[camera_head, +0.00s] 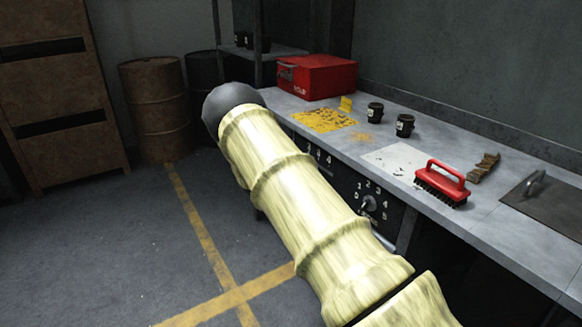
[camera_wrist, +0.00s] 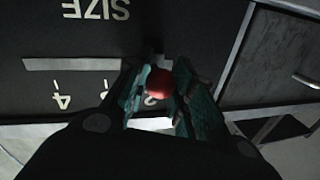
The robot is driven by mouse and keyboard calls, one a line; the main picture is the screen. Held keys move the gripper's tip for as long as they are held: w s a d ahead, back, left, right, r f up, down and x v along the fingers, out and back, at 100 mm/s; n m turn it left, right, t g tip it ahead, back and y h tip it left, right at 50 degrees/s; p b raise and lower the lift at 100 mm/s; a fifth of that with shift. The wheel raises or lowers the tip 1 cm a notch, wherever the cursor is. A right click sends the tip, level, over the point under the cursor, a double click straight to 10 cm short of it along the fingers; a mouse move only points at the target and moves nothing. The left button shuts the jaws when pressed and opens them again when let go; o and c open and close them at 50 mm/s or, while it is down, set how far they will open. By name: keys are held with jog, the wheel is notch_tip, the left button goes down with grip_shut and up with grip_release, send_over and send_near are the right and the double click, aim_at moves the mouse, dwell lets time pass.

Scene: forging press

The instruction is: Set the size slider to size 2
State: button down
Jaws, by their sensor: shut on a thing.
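The size slider panel (camera_wrist: 90,45) is dark and appears upside down in the wrist view, with the word SIZE, a pale slot (camera_wrist: 75,64), tick marks and numerals. The 4 is clear on the left. The slider's red knob (camera_wrist: 159,83) is between the fingers of my gripper (camera_wrist: 157,76), which is shut on it. A partly hidden numeral, seemingly 2, lies just below the knob. The fingers cover that end of the slot, so the exact mark is hard to read. In the head view my arm hides the gripper and most of this panel.
On the bench (camera_head: 330,142) are a red toolbox (camera_head: 317,76), black cups (camera_head: 405,125) and a red brush (camera_head: 441,184).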

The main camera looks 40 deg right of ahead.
jog(key=shift+w+r, duration=0.2)
jog(key=c, duration=1.5)
grip_release()
jog(key=shift+c, duration=0.2)
jog(key=o, duration=0.4)
jog(key=shift+w+f, duration=0.1)
jog(key=shift+w, duration=0.05)
jog(key=shift+c, duration=0.2)
jog(key=s+a, duration=0.1)
jog(key=a, duration=1.1)
jog(key=shift+s, duration=0.35)
